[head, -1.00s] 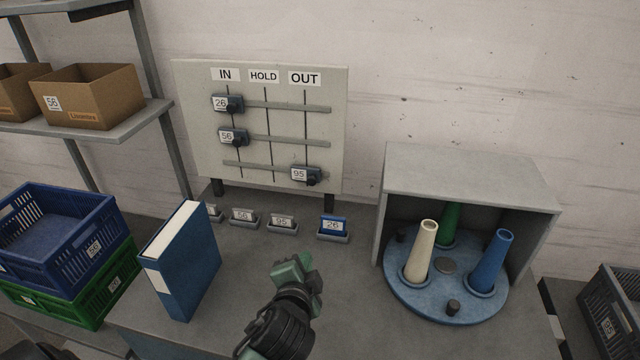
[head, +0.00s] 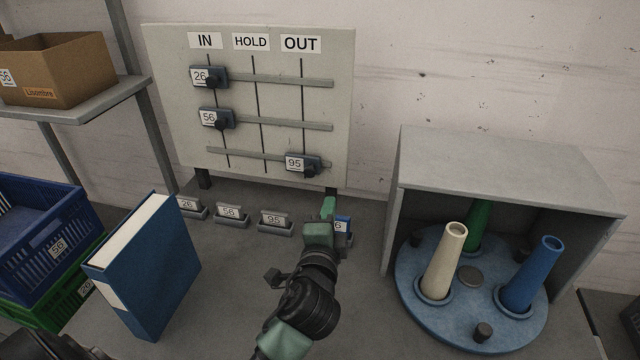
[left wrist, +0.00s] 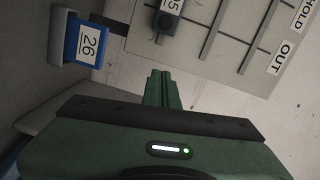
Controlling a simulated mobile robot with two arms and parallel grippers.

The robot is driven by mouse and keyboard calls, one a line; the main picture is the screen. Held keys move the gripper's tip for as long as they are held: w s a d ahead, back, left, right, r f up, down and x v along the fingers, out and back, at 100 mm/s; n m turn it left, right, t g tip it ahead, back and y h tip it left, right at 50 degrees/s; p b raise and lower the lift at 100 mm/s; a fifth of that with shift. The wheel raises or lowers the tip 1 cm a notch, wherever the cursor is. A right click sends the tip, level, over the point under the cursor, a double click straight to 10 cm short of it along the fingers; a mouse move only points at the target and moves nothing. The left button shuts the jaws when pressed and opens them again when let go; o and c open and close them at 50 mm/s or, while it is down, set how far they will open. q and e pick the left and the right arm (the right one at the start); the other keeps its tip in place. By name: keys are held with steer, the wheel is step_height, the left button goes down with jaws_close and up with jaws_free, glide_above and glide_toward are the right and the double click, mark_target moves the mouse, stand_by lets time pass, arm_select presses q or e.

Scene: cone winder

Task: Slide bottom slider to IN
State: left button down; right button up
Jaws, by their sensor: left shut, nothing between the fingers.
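The board (head: 280,108) stands against the wall with columns IN, HOLD and OUT. The bottom slider (head: 302,164), labelled 95, sits under OUT at the right of its rail. The top slider (head: 209,77), labelled 26, and the middle slider (head: 216,119), labelled 56, sit under IN. My left gripper (head: 328,208) is shut and empty, below and a little right of the bottom slider, apart from it. In the left wrist view the closed fingers (left wrist: 162,88) point toward the board, with the bottom slider (left wrist: 166,20) above them. My right gripper is not in view.
Several card holders stand below the board; the blue 26 card (head: 343,226) is right beside my left gripper, partly hidden. A blue binder (head: 150,270) stands at left. A grey open box (head: 510,170) with a round cone holder (head: 410,285) stands at right.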

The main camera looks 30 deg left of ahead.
arm_select(q)
steer(key=p+x, duration=0.2)
steer(key=x, duration=0.7)
steer(key=shift+w+a, duration=0.1)
steer(key=shift+w, duration=0.15)
steer(key=a+p, duration=0.1)
steer(key=a, duration=0.3)
steer(key=shift+f+p, duration=0.4)
